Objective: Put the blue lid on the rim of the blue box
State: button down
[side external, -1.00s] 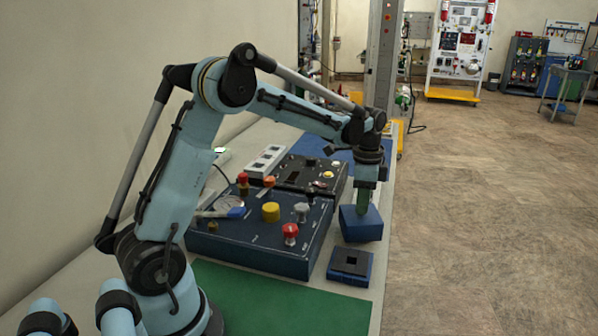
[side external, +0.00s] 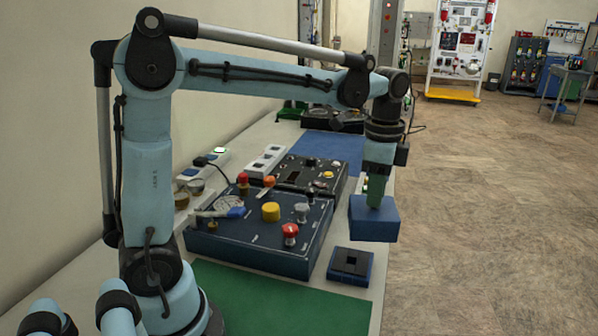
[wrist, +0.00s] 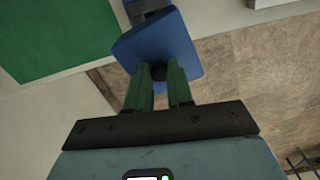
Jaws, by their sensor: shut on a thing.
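The blue lid (side external: 374,220) hangs from my gripper (side external: 376,194), whose green fingers are shut on it. In the side view it is above the table's right edge, up and to the right of the blue box (side external: 350,266), with a gap between them. In the wrist view the lid (wrist: 150,48) is below the green fingers, which close on its small dark knob between the gripper tips (wrist: 162,74). Part of the box (wrist: 147,6) shows past the lid at the top edge, mostly hidden. The box sits on the table with a dark square opening on top.
A dark control panel (side external: 250,240) with colored knobs stands left of the box. A green mat (side external: 290,297) lies in front and a blue mat (side external: 325,147) behind. The floor (side external: 480,230) is open right of the table.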

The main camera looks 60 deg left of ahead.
aim_at(358, 207)
jog(key=shift+s+a+r+m, duration=0.1)
jog(key=shift+s+a+m, duration=0.25)
jog(key=shift+s+m, duration=0.35)
jog(key=shift+s+a+m, duration=0.35)
jog(key=shift+s+m, duration=0.25)
jog(key=shift+s, duration=0.15)
jog(key=shift+f, duration=2.55)
jog(key=shift+f, duration=0.1)
jog(key=shift+f, duration=0.35)
jog(key=shift+f, duration=1.7)
jog(key=c, duration=0.9)
grip_release()
